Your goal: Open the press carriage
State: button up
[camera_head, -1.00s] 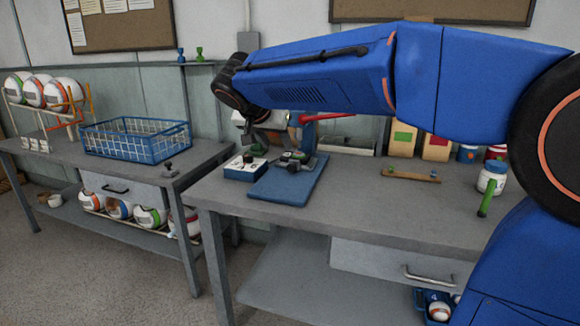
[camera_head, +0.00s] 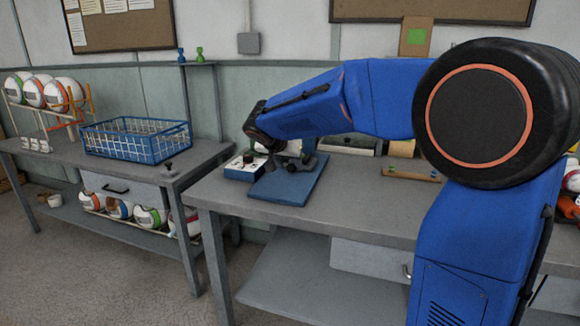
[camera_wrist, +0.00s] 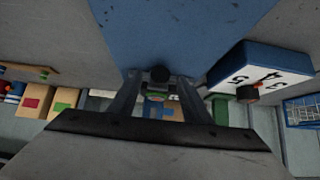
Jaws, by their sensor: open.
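The press stands on its blue base plate (camera_head: 290,188) near the front left of the right-hand workbench. The plate also shows in the wrist view (camera_wrist: 190,22). Its small dark parts are mostly hidden in the head view by my arm and wrist. In the wrist view my gripper (camera_wrist: 159,78) is open, with its two fingers apart. A dark round knob (camera_wrist: 159,73) shows between the fingertips; I cannot tell whether either finger touches it. A green and blue part of the press shows farther back between the fingers. The carriage cannot be clearly made out.
A blue-sided white box with numbers (camera_wrist: 265,72) stands close beside the plate. A wooden bar (camera_head: 410,174) lies on the bench to the right. A blue wire basket (camera_head: 136,140) stands on the left table. The bench front is clear.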

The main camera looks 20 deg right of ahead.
jog(key=shift+x, duration=0.9)
grip_shut()
jog(key=s+a, duration=0.3)
jog(key=s, duration=0.1)
jog(key=s+a, duration=0.2)
jog(key=s, duration=0.1)
jog(key=s+a, duration=0.3)
jog(key=s, duration=0.1)
jog(key=shift+s+a, duration=0.35)
grip_release()
jog(key=v, duration=1.7)
jog(key=shift+s, duration=0.2)
jog(key=shift+a, duration=0.15)
